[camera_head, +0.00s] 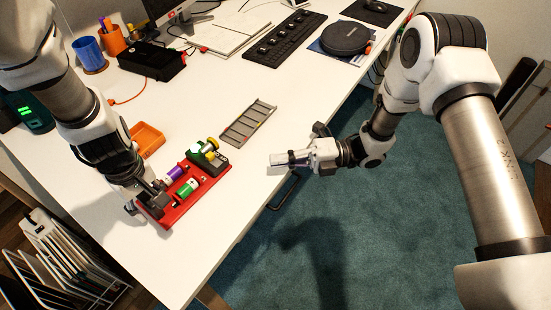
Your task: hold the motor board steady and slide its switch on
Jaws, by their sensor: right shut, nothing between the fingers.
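The motor board is a red base (159,214) on the white desk, bearing a purple cylinder (175,173), a green cylinder (187,188) and a dark green and yellow part (208,150) at its far end. The switch is too small to pick out. My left gripper (148,198) is down at the board's near left end, with its fingers at the board's edge. Whether they close on it is hard to see. My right gripper (274,159) is shut and empty, to the right of the board, near the desk's right edge and apart from the board.
A grey slotted tray (248,123) lies just beyond the board. An orange tray (147,139) is behind my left gripper. A black box (152,60), a keyboard (285,40) and a round dark device (345,38) are farther back. The desk (215,215) is clear in front.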

